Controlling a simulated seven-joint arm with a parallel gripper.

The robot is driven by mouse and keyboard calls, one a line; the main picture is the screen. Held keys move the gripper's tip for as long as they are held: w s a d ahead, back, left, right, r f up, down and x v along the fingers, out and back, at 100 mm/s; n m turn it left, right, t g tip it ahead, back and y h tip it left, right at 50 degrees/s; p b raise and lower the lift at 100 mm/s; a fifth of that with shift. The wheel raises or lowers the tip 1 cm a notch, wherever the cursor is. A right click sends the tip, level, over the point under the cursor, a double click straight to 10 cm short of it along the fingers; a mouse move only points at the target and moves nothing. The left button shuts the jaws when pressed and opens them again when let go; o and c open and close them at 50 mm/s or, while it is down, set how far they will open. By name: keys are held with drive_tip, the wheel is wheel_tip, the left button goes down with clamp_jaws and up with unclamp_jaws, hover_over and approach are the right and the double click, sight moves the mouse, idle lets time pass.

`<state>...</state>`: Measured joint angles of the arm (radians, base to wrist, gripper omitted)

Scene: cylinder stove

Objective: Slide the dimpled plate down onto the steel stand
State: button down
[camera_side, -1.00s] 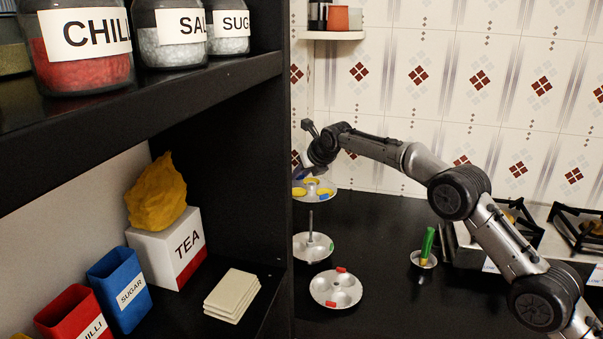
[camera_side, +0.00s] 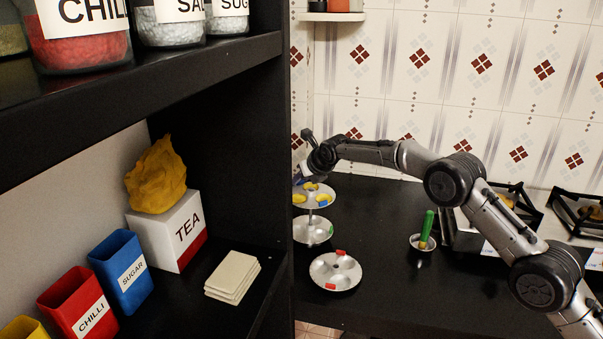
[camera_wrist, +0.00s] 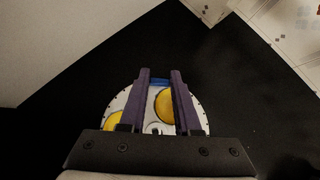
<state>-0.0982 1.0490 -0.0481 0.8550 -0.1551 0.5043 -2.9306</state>
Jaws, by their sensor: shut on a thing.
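The dimpled plate (camera_side: 316,202) is a round silver plate with yellow and blue patches in its dimples; it also shows in the wrist view (camera_wrist: 152,99). My gripper (camera_side: 303,176) is shut on it at its back left edge, with both purple fingers (camera_wrist: 160,74) over the plate in the wrist view. The plate hangs roughly level above the steel stand (camera_side: 312,233), which has a round dimpled base and a thin upright rod. A short length of rod shows between plate and base. The rod's top is hidden, so I cannot tell whether it passes through the plate.
Another dimpled plate (camera_side: 335,274) with red pieces lies on the black counter in front. A small bowl (camera_side: 422,243) with a green-handled item stands right of it. A black shelf unit (camera_side: 220,150) rises close on the left. The counter's middle is clear.

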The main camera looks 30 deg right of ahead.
drive_tip(key=shift+f, duration=4)
drive_tip(key=shift+f, duration=0.15)
drive_tip(key=c, duration=0.5)
unclamp_jaws()
drive_tip(key=shift+f, duration=0.1)
drive_tip(key=shift+c, duration=0.2)
drive_tip(key=shift+s, duration=0.1)
drive_tip(key=v, duration=1.4)
